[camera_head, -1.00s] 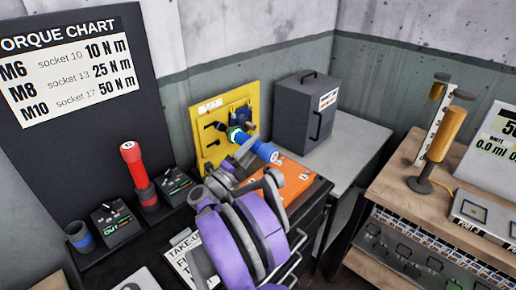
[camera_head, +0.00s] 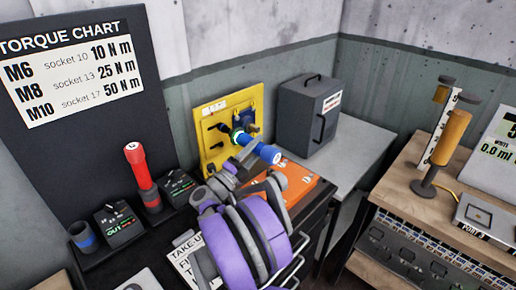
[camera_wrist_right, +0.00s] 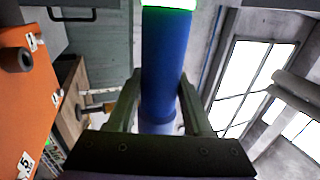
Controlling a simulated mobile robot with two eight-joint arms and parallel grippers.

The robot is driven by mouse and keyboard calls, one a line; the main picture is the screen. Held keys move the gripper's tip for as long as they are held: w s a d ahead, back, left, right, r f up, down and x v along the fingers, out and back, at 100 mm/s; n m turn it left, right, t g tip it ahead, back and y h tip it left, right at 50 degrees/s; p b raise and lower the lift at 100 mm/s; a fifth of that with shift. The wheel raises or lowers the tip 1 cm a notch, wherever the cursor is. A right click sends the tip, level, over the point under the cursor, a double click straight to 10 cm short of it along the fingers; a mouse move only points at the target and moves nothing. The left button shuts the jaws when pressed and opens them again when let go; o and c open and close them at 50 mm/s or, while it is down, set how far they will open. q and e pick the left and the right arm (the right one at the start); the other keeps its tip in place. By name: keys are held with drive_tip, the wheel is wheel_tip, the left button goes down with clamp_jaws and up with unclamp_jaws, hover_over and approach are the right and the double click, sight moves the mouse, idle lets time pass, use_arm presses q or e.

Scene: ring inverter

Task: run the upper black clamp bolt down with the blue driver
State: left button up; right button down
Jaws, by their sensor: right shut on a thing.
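The blue driver (camera_head: 259,150) has a glowing green ring near its front end, and that end points at the yellow panel (camera_head: 209,160). My right gripper (camera_wrist_right: 160,105) is shut on the driver, with one finger on each side of its blue body in the right wrist view. The panel carries several black bolts or pegs, such as a black bolt (camera_head: 222,127) on its left half, and a dark blue part at its upper right. The driver's tip is hidden, so I cannot tell which bolt it meets or whether it touches one. My left gripper is out of view.
A red driver (camera_head: 139,167) stands in a holder on the black bench, beside small control boxes (camera_head: 116,223) and a blue-banded socket (camera_head: 83,236). An orange panel (camera_head: 297,185) lies right of my arm. A grey cabinet (camera_head: 300,118) stands behind.

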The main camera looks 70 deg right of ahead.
drive_tip(key=shift+w+d+r, duration=0.1)
drive_tip(key=shift+w+d, duration=0.15)
drive_tip(key=shift+w, duration=0.25)
drive_tip(key=shift+w+d, duration=0.2)
drive_tip(key=shift+w, duration=0.3)
idle(2.1)
drive_tip(key=shift+s+a, duration=0.35)
drive_tip(key=shift+s, duration=0.4)
drive_tip(key=shift+s+a, duration=0.4)
drive_tip(key=shift+s, duration=0.4)
drive_tip(key=shift+s+a, duration=0.35)
drive_tip(key=shift+s, duration=0.4)
